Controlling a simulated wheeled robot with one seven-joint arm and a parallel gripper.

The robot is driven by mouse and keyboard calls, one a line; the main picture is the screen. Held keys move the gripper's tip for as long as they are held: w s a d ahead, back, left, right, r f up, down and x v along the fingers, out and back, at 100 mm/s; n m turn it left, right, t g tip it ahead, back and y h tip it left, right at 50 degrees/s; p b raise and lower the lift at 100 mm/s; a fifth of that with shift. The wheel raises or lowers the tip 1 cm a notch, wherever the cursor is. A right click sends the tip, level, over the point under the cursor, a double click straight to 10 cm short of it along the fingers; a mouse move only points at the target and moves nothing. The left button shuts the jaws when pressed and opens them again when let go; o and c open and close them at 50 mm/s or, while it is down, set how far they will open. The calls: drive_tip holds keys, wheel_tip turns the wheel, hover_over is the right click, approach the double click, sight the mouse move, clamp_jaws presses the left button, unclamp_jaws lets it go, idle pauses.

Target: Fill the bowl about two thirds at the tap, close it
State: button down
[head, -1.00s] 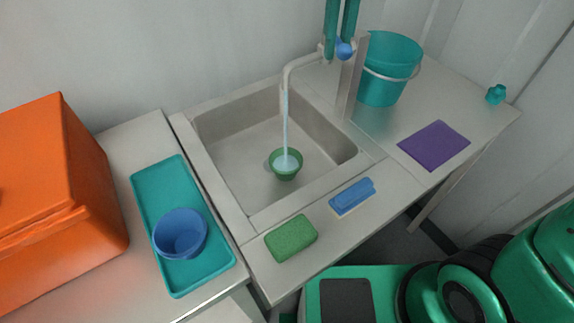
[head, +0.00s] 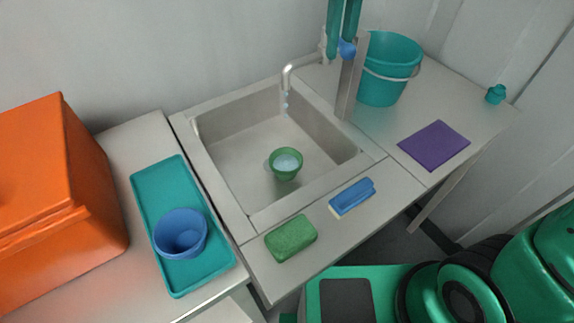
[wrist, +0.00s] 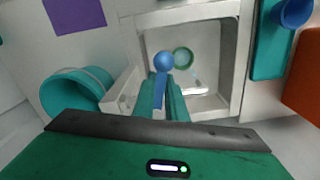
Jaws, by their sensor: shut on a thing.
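The green bowl (head: 286,171) stands upright in the sink under the tap spout (head: 288,75); it also shows in the wrist view (wrist: 183,55). Pale water (head: 287,162) lies inside it, below the rim; the exact level is hard to tell. Only a few drops hang below the spout, with no steady stream. The knob also shows at my fingertips in the wrist view (wrist: 163,62).
A grey upright panel (head: 351,85) stands close beside my gripper, with a teal bucket (head: 392,60) to its right. A blue bowl (head: 181,235) sits on a teal tray (head: 160,180). A green sponge (head: 291,238), blue brush (head: 352,196) and purple cloth (head: 434,145) lie around the sink.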

drive_tip(key=shift+w+d+n, duration=0.2)
drive_tip(key=shift+d+n, duration=0.25)
drive_tip(key=shift+n, duration=0.5)
drive_tip(key=shift+w+d+n, duration=0.2)
drive_tip(key=shift+d+n, duration=0.25)
drive_tip(key=shift+n, duration=0.5)
drive_tip(key=c, duration=1.7)
unclamp_jaws()
drive_tip(key=shift+c, duration=0.2)
